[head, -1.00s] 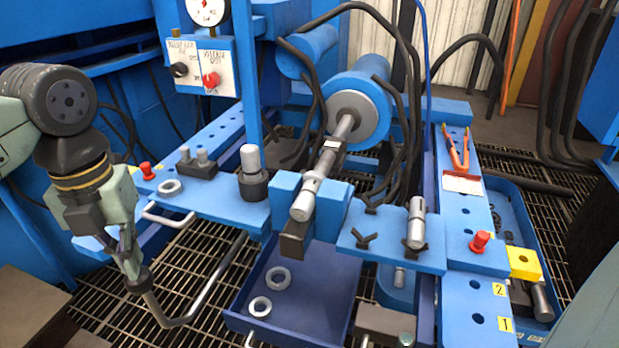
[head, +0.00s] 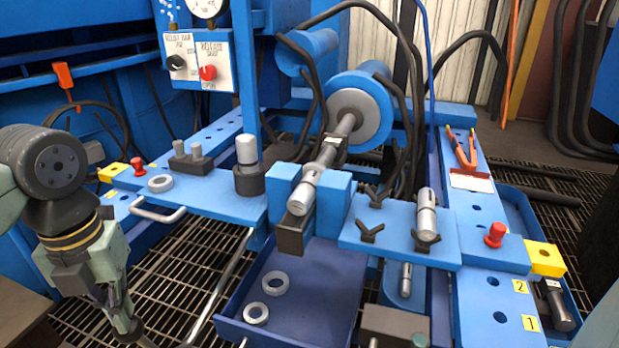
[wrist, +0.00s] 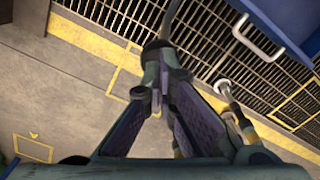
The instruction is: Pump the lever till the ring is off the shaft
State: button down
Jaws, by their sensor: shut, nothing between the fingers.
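The lever (head: 209,310) is a bent grey rod that runs down to the lower edge of the head view. My gripper (head: 128,328) is low at the left; its tips are partly cut by the frame edge. In the wrist view my gripper (wrist: 160,98) has its tips together, at or just short of the lever's dark grip (wrist: 155,47); I cannot tell whether they touch. The shaft (head: 329,153) lies on the press in line with the blue cylinder (head: 374,95). A ring on it cannot be clearly told from its dark and grey collars.
A blue tray (head: 322,300) below the shaft holds two loose rings (head: 275,282). The control panel (head: 198,62) has a red knob. Floor grating is free at lower left.

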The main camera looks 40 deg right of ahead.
notch_tip(320, 180, up, 11)
jog(key=w+d+p, duration=0.1)
jog(key=d+p, duration=0.1)
jog(key=p, duration=0.5)
jog(key=shift+w+f+p, duration=0.2)
jog(key=shift+w+p, duration=0.05)
jog(key=shift+p, duration=0.1)
jog(key=f+b, duration=0.2)
jog(key=f, duration=0.1)
jog(key=s+a+f+b, duration=0.1)
jog(key=f+b, duration=0.2)
jog(key=f, duration=0.1)
jog(key=a+f+b, duration=0.1)
jog(key=f+b, duration=0.2)
jog(key=f, duration=0.1)
jog(key=shift+s, duration=0.3)
jog(key=shift+r, duration=0.15)
notch_tip(320, 180, up, 11)
jog(key=w+d+p, duration=0.1)
jog(key=d+p, duration=0.1)
jog(key=p, duration=0.6)
jog(key=shift+w, duration=0.3)
